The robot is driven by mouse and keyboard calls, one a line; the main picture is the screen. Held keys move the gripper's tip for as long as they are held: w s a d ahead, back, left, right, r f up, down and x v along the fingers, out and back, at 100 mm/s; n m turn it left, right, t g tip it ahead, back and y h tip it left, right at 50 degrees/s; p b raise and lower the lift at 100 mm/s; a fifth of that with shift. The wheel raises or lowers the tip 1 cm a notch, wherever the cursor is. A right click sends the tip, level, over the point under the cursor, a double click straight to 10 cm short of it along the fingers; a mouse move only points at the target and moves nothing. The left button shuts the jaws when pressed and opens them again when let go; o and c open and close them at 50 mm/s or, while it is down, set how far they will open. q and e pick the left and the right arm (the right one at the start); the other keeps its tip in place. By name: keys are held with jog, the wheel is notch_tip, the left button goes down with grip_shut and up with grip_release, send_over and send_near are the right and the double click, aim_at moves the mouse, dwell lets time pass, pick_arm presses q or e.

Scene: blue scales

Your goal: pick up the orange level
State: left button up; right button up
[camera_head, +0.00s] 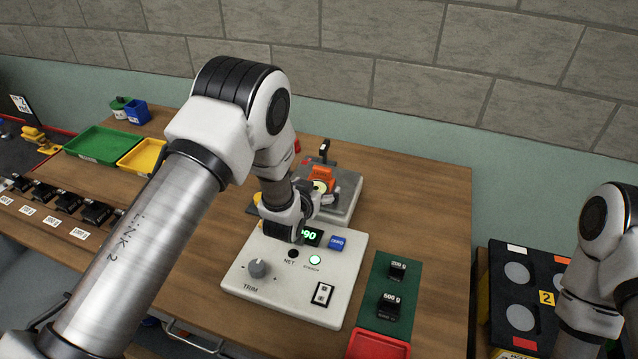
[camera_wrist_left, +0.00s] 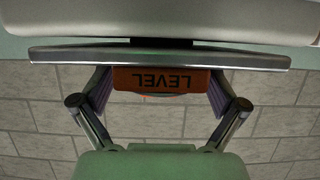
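The orange level (camera_head: 321,177) is at the grey weighing platform (camera_head: 345,200) behind the white control panel, partly hidden by my left arm. In the left wrist view the level (camera_wrist_left: 162,80) shows the upside-down word LEVEL. My left gripper (camera_head: 312,196) is at the level. In the left wrist view its fingers (camera_wrist_left: 161,92) stand apart, one at each end of the level, with no clear gap. I cannot tell whether they press on it. My right arm shows at the right edge, with its gripper out of the picture.
The white panel (camera_head: 256,297) has a lit display, a knob and buttons. Black weights (camera_head: 389,306) stand on a green mat to its right. Green (camera_head: 97,144) and yellow (camera_head: 143,157) trays lie at the left. The wooden table (camera_head: 436,215) is clear at the back right.

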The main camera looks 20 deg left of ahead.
pick_arm(q)
jog(key=shift+s+r, duration=0.15)
jog(key=shift+s, duration=0.05)
jog(key=c, duration=0.9)
jog(key=shift+w, duration=0.1)
jog(key=shift+c, duration=0.5)
